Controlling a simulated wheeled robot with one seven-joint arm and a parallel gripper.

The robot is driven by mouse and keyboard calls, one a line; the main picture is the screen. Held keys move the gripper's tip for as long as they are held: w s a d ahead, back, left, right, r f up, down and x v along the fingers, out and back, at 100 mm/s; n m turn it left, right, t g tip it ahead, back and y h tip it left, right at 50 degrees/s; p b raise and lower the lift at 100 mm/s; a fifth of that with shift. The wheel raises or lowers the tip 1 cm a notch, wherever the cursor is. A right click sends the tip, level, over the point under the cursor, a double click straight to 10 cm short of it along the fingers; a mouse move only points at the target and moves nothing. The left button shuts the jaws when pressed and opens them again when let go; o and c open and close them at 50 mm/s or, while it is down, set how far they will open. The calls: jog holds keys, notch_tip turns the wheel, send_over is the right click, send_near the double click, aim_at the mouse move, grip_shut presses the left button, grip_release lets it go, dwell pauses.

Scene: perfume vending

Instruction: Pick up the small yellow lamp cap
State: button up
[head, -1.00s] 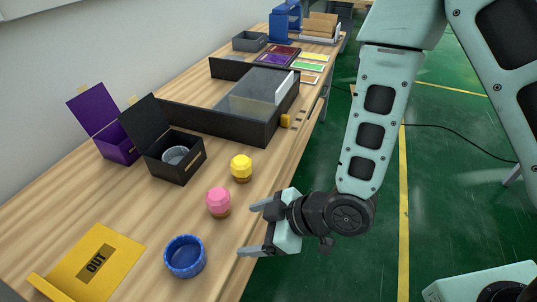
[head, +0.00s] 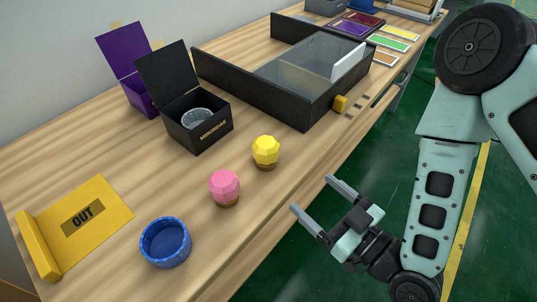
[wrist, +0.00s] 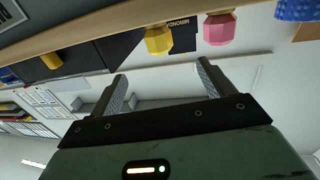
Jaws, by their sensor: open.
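The small yellow lamp cap (head: 266,149) is a faceted yellow knob with a brown base, standing on the wooden table near its front edge. It also shows in the wrist view (wrist: 158,40), ahead of the fingers and between their lines. A similar pink cap (head: 225,186) stands just left of it. My gripper (head: 311,201) is open and empty, at the table's front edge, to the lower right of the yellow cap and apart from it. Its two fingers also show in the wrist view (wrist: 165,82) with nothing between them.
A blue round bowl (head: 166,242) and a yellow OUT sign (head: 83,218) are at the left. A black open box (head: 207,134) with a round clear item inside and a purple box (head: 137,88) stand behind. A large black tray (head: 262,88) lies behind the yellow cap.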

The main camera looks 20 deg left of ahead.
aim_at(275, 156)
jog(key=x, duration=0.9)
jog(key=shift+a+b, duration=0.25)
jog(key=shift+b, duration=0.1)
jog(key=x, duration=0.1)
jog(key=p+x, duration=0.1)
jog(key=x, duration=0.2)
jog(key=shift+w+a+r, duration=0.2)
jog(key=shift+w+r, duration=0.15)
jog(key=shift+r, duration=0.05)
jog(key=shift+w+a, duration=0.25)
jog(key=shift+a, duration=0.05)
jog(key=shift+f, duration=0.1)
jog(key=c, duration=1.1)
